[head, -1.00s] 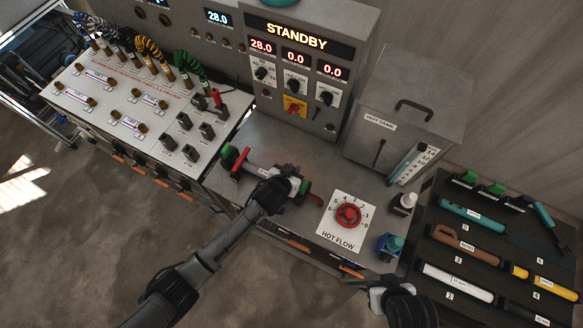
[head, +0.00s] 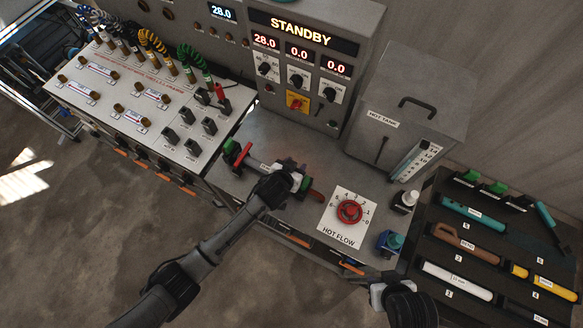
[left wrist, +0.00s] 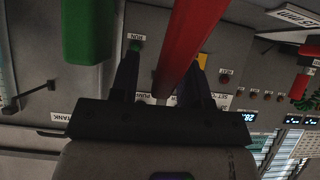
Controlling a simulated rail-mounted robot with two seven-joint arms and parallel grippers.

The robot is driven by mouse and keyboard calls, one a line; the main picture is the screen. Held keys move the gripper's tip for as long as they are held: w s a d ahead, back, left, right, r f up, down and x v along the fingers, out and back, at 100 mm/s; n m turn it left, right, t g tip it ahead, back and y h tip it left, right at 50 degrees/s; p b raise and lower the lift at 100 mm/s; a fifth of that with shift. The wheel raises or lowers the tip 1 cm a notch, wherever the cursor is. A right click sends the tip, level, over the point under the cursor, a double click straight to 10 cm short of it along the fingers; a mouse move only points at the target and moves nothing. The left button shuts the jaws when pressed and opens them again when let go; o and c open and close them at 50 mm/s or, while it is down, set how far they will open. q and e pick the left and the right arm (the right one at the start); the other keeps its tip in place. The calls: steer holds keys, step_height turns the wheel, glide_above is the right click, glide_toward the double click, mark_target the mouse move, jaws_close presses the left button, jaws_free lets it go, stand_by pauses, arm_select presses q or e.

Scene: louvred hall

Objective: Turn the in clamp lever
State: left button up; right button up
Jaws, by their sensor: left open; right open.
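The pipe fixture with clamps stands on the grey bench. A red lever (head: 242,156) beside a green block (head: 228,150) is at its left end. Another green block (head: 304,184) and a dull red lever part (head: 315,196) are at its right end. My left gripper (head: 286,178) is at the right end and covers part of it. In the left wrist view a red lever (left wrist: 190,40) runs between the open fingers (left wrist: 168,75), with a green block (left wrist: 88,30) to the left. Contact cannot be told. My right gripper (head: 376,296) is low in the head view, away from the fixture.
A red HOT FLOW knob (head: 348,211) sits right of the fixture. A white bottle (head: 404,201) and a blue item (head: 389,243) stand near the bench edge. The control panel (head: 300,62) and hot tank (head: 410,115) stand behind. A dark tool tray (head: 470,255) is at the right.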

arm_select(q)
steer(key=v, duration=1.3)
steer(key=shift+s+a, duration=0.15)
steer(key=shift+s, duration=0.2)
steer(key=shift+r, duration=0.1)
